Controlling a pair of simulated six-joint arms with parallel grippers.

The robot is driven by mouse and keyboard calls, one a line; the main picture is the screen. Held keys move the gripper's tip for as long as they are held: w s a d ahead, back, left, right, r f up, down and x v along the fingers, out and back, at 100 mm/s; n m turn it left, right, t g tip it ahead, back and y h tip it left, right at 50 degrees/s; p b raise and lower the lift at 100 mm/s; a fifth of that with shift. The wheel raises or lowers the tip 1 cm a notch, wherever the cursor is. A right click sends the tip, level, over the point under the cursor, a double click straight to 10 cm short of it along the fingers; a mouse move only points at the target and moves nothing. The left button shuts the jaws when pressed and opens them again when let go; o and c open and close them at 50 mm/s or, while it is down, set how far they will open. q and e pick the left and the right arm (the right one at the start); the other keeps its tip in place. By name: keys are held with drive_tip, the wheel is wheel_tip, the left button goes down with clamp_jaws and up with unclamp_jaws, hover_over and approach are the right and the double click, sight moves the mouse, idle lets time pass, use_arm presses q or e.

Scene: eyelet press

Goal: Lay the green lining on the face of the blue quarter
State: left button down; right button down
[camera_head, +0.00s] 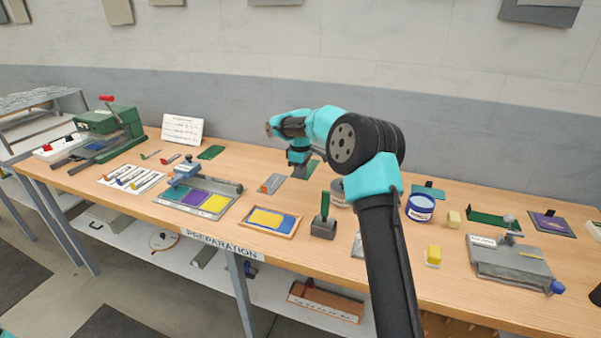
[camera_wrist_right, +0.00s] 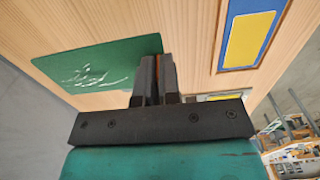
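The green sheet that looks like the lining (camera_wrist_right: 95,62) has white marks and fills the left of the right wrist view. In the head view a green sheet (camera_head: 311,169) shows partly behind my right gripper (camera_head: 300,170), near the table's middle. In the wrist view the fingers (camera_wrist_right: 157,70) overlap the sheet's right edge and stand close together. An orange-brown strip shows between them; I cannot tell whether it is held. A blue piece with a yellow panel (camera_head: 268,218) lies in a wood-edged tray; I cannot tell whether it is the blue quarter. My left gripper is not in view.
A blue-labelled tin (camera_head: 420,207) and a grey fixture (camera_head: 510,262) are farther right. A green press (camera_head: 108,127) stands far left.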

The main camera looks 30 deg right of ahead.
drive_tip(key=shift+a, duration=0.15)
drive_tip(key=a+m, duration=0.1)
drive_tip(key=m, duration=1.7)
hover_over(252, 216)
drive_tip(key=f, duration=0.1)
drive_tip(key=shift+f, duration=0.1)
drive_tip(key=shift+f, duration=3.4)
drive_tip(key=shift+f, duration=0.55)
